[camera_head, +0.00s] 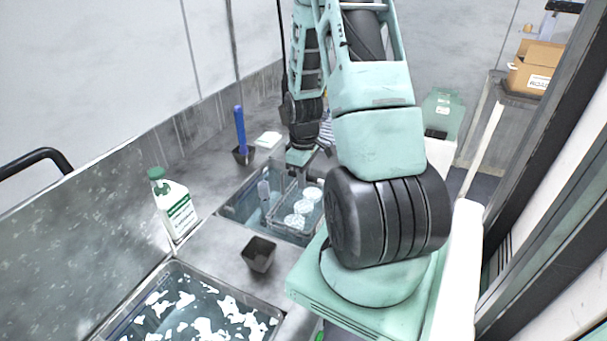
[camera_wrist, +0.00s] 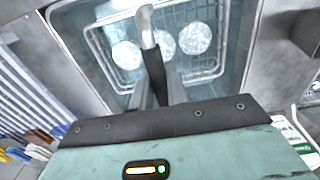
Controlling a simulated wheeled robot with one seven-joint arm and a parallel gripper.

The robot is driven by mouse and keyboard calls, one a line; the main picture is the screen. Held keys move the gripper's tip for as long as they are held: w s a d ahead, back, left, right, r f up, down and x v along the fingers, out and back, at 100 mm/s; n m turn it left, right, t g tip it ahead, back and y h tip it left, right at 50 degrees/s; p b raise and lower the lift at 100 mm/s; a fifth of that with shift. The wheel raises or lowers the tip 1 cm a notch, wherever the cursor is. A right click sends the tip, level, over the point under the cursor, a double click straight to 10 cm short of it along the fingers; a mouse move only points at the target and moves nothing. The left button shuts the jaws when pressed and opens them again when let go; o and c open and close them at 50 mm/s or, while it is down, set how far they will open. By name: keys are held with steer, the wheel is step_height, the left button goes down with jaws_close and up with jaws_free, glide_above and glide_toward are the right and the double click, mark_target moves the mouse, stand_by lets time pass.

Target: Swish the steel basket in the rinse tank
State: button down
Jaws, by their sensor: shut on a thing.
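The steel basket (camera_head: 284,213) is a wire basket holding several pale round discs (camera_head: 305,207). It sits within the walls of the rinse tank (camera_head: 232,206) in the head view, and I cannot tell how deep it is in the water. My gripper (camera_head: 298,158) is above the far end of the tank, its fingers partly hidden by the arm. In the wrist view my gripper (camera_wrist: 158,88) is shut on the pale upright handle (camera_wrist: 146,25) of the basket, with the wire mesh (camera_wrist: 214,25) and discs below it. The tank rim (camera_wrist: 75,60) surrounds the basket.
A second tank (camera_head: 97,338) with white floating patches is at the front left. A white bottle (camera_head: 177,208) with a green cap and a dark cup (camera_head: 258,254) stand between the tanks. A blue-handled tool (camera_head: 239,130) stands behind. A cardboard box (camera_head: 537,66) is far right.

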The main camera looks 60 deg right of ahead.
mark_target(303, 206)
steer(key=shift+f+b, duration=2.85)
steer(key=shift+f, duration=1.8)
steer(key=shift+r, duration=0.1)
steer(key=shift+p, duration=0.3)
step_height(303, 206, up, 17)
steer(key=p, duration=1.5)
steer(key=shift+r, duration=0.15)
